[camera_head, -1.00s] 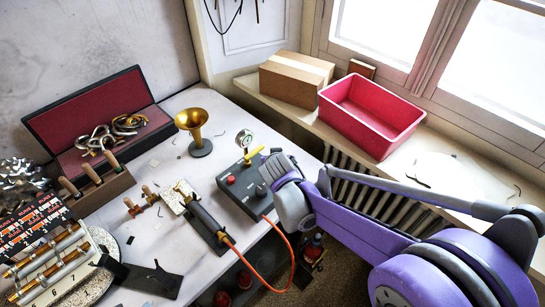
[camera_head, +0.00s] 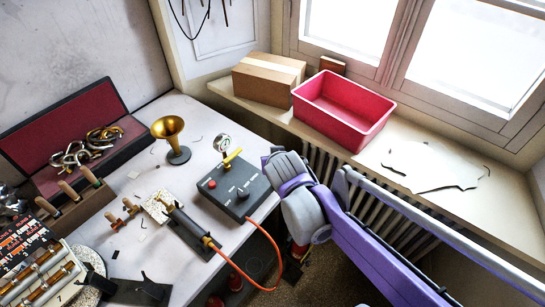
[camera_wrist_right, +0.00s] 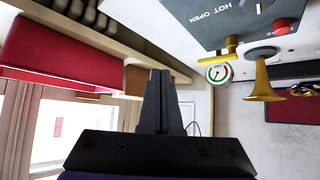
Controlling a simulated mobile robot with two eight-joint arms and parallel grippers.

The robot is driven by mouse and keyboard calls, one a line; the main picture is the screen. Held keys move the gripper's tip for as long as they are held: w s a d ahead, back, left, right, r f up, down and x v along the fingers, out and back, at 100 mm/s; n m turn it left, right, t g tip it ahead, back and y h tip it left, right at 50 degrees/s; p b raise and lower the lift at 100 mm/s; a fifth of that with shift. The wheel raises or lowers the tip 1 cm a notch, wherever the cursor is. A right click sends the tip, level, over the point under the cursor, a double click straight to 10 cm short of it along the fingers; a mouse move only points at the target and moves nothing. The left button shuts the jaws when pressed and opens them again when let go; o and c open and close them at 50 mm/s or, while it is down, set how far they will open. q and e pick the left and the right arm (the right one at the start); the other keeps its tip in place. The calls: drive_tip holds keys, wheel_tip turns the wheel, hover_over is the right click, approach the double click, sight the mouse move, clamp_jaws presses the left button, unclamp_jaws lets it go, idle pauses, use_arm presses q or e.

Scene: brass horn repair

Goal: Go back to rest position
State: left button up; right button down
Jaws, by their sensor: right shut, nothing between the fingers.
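My right arm comes in from the lower right of the head view, with its purple and grey wrist beside the front right edge of the workbench (camera_head: 150,245). In the right wrist view my right gripper (camera_wrist_right: 158,78) has its dark fingers together with nothing between them. The fingers themselves cannot be made out in the head view. My left gripper is in neither view.
The control box (camera_head: 234,187) with its gauge (camera_head: 222,143) stands close to my right wrist. A brass horn (camera_head: 168,128), a torch tool (camera_head: 190,228) with an orange hose (camera_head: 275,255) and an open case (camera_head: 60,125) are on the bench. A pink bin (camera_head: 343,120) and cardboard box (camera_head: 268,80) sit on the sill.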

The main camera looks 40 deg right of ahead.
drive_tip(key=s+a+f+n+g+y, duration=0.1)
drive_tip(key=s+a+f+n+y, duration=0.1)
drive_tip(key=s+a, duration=0.4)
drive_tip(key=s+a+f+n+g+y, duration=0.1)
drive_tip(key=s+a+f+n+y, duration=0.1)
drive_tip(key=s+a, duration=0.5)
wheel_tip(320, 180, down, 2)
drive_tip(key=shift+a+f+n+g+y, duration=0.3)
drive_tip(key=shift+a+n+g, duration=0.1)
drive_tip(key=shift+a+n, duration=0.45)
drive_tip(key=shift+d, duration=0.1)
